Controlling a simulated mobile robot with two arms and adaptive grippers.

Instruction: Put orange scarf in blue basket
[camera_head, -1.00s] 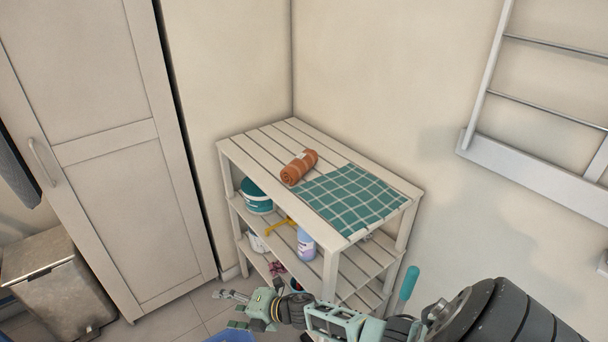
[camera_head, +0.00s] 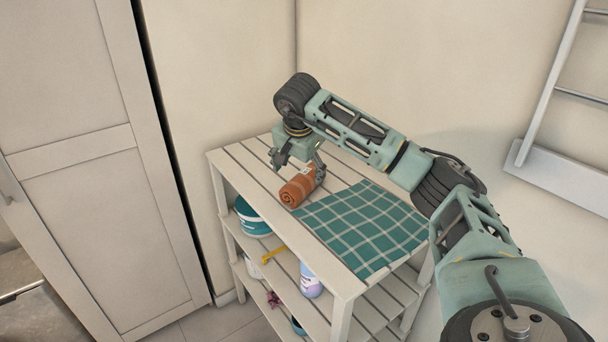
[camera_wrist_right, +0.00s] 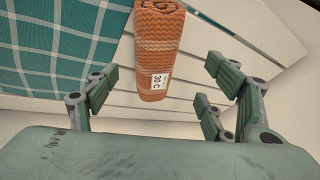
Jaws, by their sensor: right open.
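The orange scarf (camera_head: 297,190) is rolled up and lies on the top of the slatted shelf, beside a teal checked cloth. My right gripper (camera_head: 299,172) is over its far end, with fingers spread to either side. In the right wrist view the scarf (camera_wrist_right: 158,45) with a white label shows ahead, between and beyond the open fingers of the gripper (camera_wrist_right: 160,90). I cannot tell whether any finger touches it. The blue basket is not in view now. My left gripper is not in view.
The teal checked cloth (camera_head: 365,225) covers the near right part of the white shelf (camera_head: 238,160) top. Lower boards hold a teal tub (camera_head: 250,219) and a bottle (camera_head: 310,281). A tall cabinet (camera_head: 90,170) stands at left, and a wall rack (camera_head: 560,170) at right.

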